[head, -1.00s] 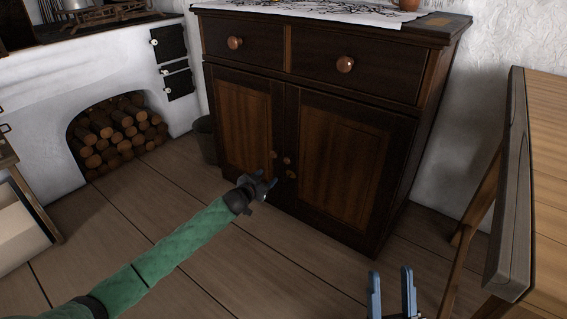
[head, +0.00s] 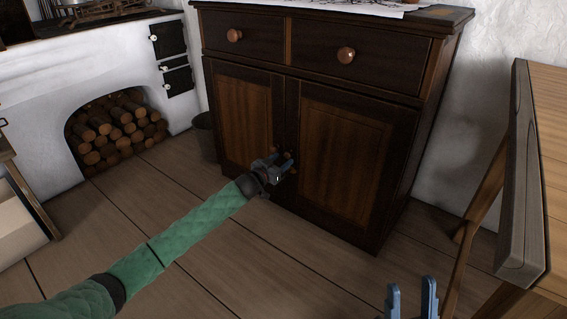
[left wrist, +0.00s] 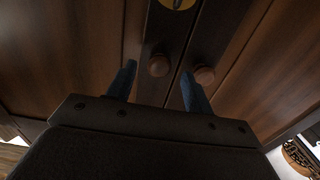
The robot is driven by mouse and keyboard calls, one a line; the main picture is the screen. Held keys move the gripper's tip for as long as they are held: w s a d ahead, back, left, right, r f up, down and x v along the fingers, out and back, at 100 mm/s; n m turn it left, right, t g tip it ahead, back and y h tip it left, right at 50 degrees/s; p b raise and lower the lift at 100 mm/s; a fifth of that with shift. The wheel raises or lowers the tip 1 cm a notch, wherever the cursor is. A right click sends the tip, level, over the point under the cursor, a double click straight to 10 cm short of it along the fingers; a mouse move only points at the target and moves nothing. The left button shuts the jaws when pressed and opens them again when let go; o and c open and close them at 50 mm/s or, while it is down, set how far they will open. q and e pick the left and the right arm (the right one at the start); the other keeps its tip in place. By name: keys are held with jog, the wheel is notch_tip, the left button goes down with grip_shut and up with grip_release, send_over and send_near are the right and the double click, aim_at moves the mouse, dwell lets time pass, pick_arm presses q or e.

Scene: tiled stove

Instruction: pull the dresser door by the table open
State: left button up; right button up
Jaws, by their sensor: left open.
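The dresser (head: 330,120) has two dark wooden doors. The right door (head: 345,160), nearer the table, is shut; so is the left door (head: 245,120). My left gripper (head: 283,163) is open at the door knobs. In the left wrist view, which looks turned over, one round knob (left wrist: 159,66) lies between the open fingers (left wrist: 158,85); it seems to belong to the right door. The other knob (left wrist: 205,75) is by the right-hand finger. I cannot tell whether the fingers touch either. My right gripper (head: 411,300) is open and empty at the bottom edge.
The wooden table (head: 555,140) stands at the right, its leg (head: 482,195) near the dresser. A white stove with a log niche (head: 115,130) and a dark bucket (head: 204,135) are at the left. The floor (head: 210,255) before the dresser is clear.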

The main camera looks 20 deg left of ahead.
pick_arm(q)
jog(key=shift+x, duration=0.95)
grip_shut()
